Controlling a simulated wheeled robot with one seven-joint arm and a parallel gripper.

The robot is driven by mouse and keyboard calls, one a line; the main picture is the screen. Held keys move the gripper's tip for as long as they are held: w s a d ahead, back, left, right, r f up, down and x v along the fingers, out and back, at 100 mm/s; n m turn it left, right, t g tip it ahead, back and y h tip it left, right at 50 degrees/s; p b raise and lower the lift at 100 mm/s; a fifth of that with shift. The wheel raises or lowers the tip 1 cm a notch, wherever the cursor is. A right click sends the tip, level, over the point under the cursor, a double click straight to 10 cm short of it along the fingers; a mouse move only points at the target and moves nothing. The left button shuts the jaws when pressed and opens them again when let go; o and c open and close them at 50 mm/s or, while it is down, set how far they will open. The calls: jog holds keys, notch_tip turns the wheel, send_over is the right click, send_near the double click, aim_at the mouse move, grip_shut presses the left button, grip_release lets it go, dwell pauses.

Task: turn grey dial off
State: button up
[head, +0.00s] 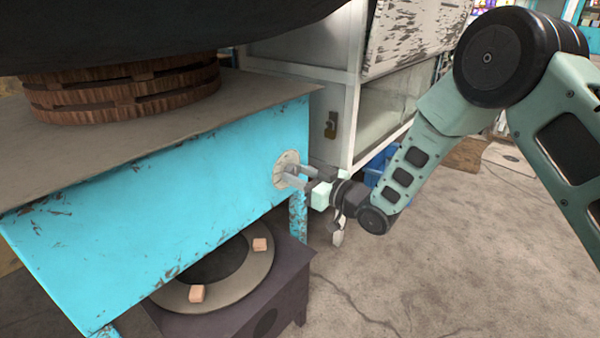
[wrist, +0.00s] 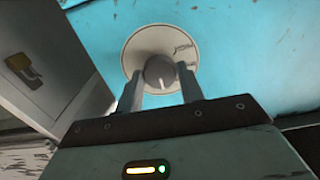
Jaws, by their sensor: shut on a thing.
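The grey dial (wrist: 159,71) is a round knob on a pale round plate, fixed to the blue front panel of the counter. In the head view the plate (head: 284,164) shows near the panel's right end, with the knob largely hidden by my fingers. My gripper (head: 294,175) reaches in from the right, its fingertips at the plate. In the wrist view my gripper (wrist: 161,88) has one finger on each side of the knob and is shut on it. A small pointer mark shows on the knob's lower part.
The blue counter (head: 180,190) carries a round wooden stand (head: 125,92) under a big dark vessel (head: 150,30). Below is a dark stove (head: 255,308) with a ring burner (head: 230,290). A glass-sided cabinet (head: 345,90) stands behind. Floor at the right is open.

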dwell(0.4)
jog(key=o, duration=1)
jog(key=p+v, duration=0.4)
jog(key=v, duration=1.3)
jog(key=shift+d, duration=0.2)
jog(key=shift+s+f, duration=0.1)
jog(key=shift+s, duration=0.05)
